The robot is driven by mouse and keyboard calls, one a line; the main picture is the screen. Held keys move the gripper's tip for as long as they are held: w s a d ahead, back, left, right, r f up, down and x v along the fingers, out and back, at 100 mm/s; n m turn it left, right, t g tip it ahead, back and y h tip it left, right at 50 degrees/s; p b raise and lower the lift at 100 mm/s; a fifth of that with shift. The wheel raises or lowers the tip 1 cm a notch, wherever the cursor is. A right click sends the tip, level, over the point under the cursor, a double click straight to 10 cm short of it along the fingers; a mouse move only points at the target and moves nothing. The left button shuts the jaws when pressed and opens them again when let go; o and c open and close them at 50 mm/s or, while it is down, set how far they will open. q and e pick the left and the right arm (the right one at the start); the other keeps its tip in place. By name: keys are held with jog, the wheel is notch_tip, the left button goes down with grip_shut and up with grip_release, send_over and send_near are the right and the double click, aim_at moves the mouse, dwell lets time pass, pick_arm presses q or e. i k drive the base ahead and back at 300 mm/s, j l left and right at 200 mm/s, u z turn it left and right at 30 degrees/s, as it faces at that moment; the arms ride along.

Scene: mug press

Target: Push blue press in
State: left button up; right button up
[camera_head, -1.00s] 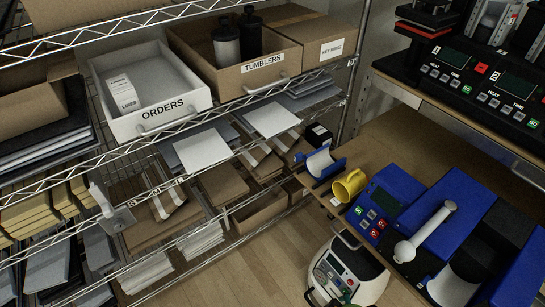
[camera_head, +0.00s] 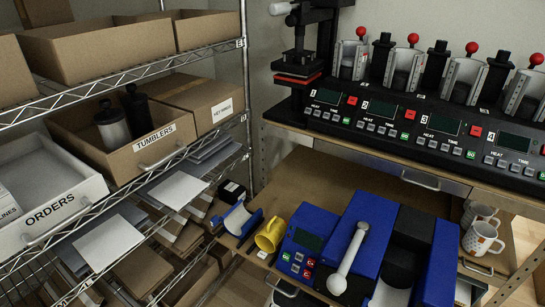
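The blue press (camera_head: 338,228) stands on the wooden lower shelf at bottom centre-right. It has a control panel with a small screen and coloured buttons on its left part, and a light grey lever handle (camera_head: 348,258) with a round end slanting over its front. A black part shows between its blue sides. Neither gripper shows in the view.
A wire shelf on the left holds the ORDERS bin (camera_head: 55,218) and the TUMBLERS box (camera_head: 150,150). Above the blue press, a bench carries a row of black presses with red knobs (camera_head: 425,130). Patterned mugs (camera_head: 483,237) stand right of the blue press.

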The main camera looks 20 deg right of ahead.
aim_at(410, 244)
jog(key=z, duration=1.2)
